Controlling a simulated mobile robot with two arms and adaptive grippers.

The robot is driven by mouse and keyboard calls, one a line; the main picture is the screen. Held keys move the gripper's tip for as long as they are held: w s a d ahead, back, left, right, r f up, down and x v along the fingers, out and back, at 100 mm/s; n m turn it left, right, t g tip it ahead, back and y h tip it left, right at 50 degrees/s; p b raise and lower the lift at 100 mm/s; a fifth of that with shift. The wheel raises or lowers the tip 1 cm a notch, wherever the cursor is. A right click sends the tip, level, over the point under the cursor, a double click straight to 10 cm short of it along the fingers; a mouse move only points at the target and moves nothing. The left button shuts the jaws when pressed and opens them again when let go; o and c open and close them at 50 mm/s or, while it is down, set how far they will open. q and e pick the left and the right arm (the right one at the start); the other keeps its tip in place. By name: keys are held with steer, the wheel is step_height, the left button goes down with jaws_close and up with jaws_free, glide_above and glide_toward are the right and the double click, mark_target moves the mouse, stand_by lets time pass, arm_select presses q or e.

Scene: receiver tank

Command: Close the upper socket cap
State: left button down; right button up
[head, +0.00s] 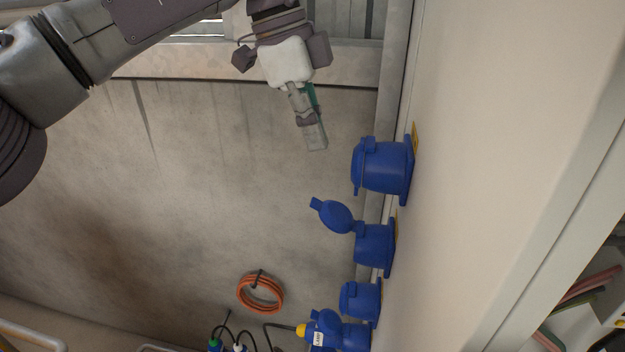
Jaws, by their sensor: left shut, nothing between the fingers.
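Several blue sockets stick out from a pale wall panel in a column in the head view. The upper socket (385,166) is the largest, and its cap looks shut over its front. The socket below it (374,246) has its round cap (336,215) swung open to the upper left. A smaller socket (361,299) below that looks capped. My left gripper (317,140) is shut and empty, pointing down, left of the upper socket and apart from it. My right gripper is not in view.
The pale panel (480,150) fills the right side. A lowest socket (345,335) has a plug and cable. An orange hose coil (260,293) hangs on the concrete wall (200,180). Free room lies left of the sockets. Shelved items (590,285) show at the lower right.

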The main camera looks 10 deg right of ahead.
arm_select(q)
steer(key=p, duration=0.1)
glide_above(319, 203)
steer(key=x, duration=0.5)
steer(key=shift+w+a+f, duration=0.1)
steer(key=shift+a+f, duration=0.1)
steer(key=shift+a, duration=0.05)
steer(key=shift+w+a+f+p, duration=0.2)
steer(key=shift+a+f+p, duration=0.25)
steer(key=shift+f, duration=0.35)
steer(key=shift+w+a+f+p, duration=0.2)
steer(key=shift+a+f+p, duration=0.25)
steer(key=shift+f, duration=0.35)
steer(key=shift+d, duration=0.1)
steer(key=shift+f+b, duration=0.15)
steer(key=shift+b, duration=0.15)
